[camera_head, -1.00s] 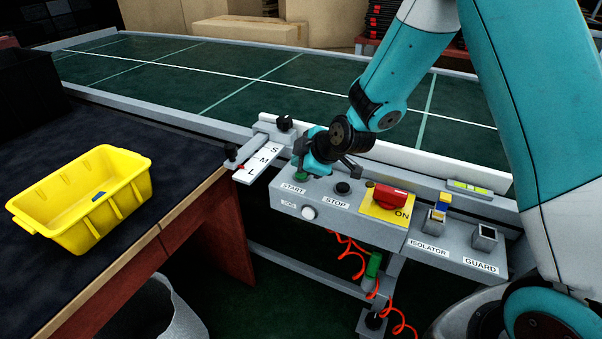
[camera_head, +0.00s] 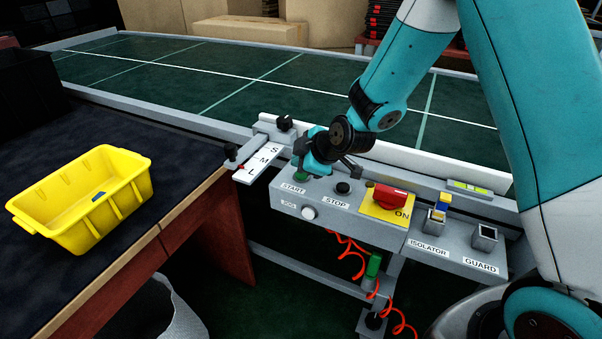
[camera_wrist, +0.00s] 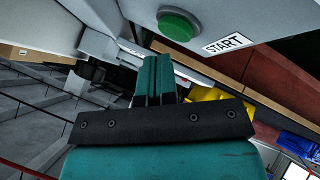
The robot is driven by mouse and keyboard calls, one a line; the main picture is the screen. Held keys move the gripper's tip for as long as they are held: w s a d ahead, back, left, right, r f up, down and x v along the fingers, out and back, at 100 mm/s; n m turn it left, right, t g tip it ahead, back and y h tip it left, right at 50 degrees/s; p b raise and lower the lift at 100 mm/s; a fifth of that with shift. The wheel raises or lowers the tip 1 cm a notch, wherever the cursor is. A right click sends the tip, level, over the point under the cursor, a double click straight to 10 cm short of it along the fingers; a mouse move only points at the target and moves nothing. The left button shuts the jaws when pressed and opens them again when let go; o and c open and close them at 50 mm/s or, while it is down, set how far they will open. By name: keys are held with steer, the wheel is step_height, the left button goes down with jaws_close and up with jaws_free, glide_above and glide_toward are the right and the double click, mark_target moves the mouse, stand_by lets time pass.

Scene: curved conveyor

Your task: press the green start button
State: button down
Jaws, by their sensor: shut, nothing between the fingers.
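The green start button (camera_wrist: 179,25) shows whole in the wrist view, a round green cap in a grey ring beside the START label (camera_wrist: 227,43). In the head view the button (camera_head: 300,177) is partly hidden by my gripper, at the left end of the grey control panel (camera_head: 375,222). My gripper (camera_head: 303,172) is over that end of the panel. In the wrist view its fingers (camera_wrist: 155,68) are together and empty, and the button appears apart from them, above and to the right. I cannot tell from the head view whether the fingertips touch the button.
The S/M/L lever plate (camera_head: 262,162) is just left. A yellow bin (camera_head: 85,200) stands on the dark table.

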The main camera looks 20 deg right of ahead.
steer(key=shift+f, duration=0.15)
steer(key=shift+f+b, duration=0.25)
steer(key=shift+b, duration=0.25)
steer(key=shift+f+b, duration=0.4)
steer(key=shift+f, duration=0.05)
stand_by(0.5)
steer(key=shift+r, duration=0.1)
steer(key=shift+r+p, duration=0.55)
steer(key=shift+r, duration=0.2)
step_height(320, 180, up, 5)
steer(key=p, duration=0.3)
stand_by(0.3)
stand_by(0.6)
